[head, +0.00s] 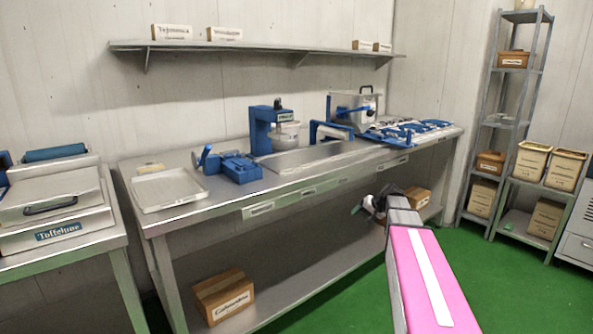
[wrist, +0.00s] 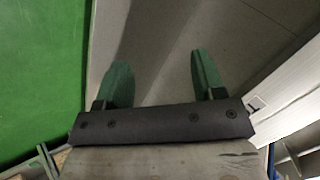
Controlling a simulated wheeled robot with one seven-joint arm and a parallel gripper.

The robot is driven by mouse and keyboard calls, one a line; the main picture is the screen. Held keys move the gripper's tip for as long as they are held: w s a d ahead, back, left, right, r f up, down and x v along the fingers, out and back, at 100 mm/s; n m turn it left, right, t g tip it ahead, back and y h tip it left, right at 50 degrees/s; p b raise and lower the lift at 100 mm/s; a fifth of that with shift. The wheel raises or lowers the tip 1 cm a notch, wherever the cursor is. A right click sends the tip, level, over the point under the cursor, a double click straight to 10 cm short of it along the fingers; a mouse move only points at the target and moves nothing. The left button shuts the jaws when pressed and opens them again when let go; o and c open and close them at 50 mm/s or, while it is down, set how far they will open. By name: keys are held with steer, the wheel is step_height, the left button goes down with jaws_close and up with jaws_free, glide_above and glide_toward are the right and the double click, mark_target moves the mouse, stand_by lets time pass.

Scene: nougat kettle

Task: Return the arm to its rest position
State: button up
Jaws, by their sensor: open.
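My gripper (wrist: 160,85) shows in the wrist view with two green fingers held apart and nothing between them. In the head view my gripper (head: 362,206) is small and dark at the end of my pink and grey arm. It is in front of the steel workbench (head: 225,203), below the level of the bench top. The arm reaches forward from the lower right of the head view. Whether the gripper touches the bench cannot be told.
Shelving (head: 530,196) stands at right. Green floor (head: 520,295) is clear there.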

steer(key=s+a+f+n+g+h, duration=0.1)
steer(key=s+f, duration=0.3)
steer(key=s, duration=0.5)
steer(key=s+a+f+n+g+h, duration=0.1)
steer(key=s+a+f+g+h, duration=0.1)
steer(key=s, duration=0.7)
steer(key=s+a+f+g+h, duration=0.2)
steer(key=s+a+f, duration=0.3)
steer(key=s+f, duration=0.3)
steer(key=shift+s+f+n+h, duration=0.25)
steer(key=shift+s+n+h, duration=0.2)
steer(key=shift+h, duration=0.25)
steer(key=shift+a, duration=0.1)
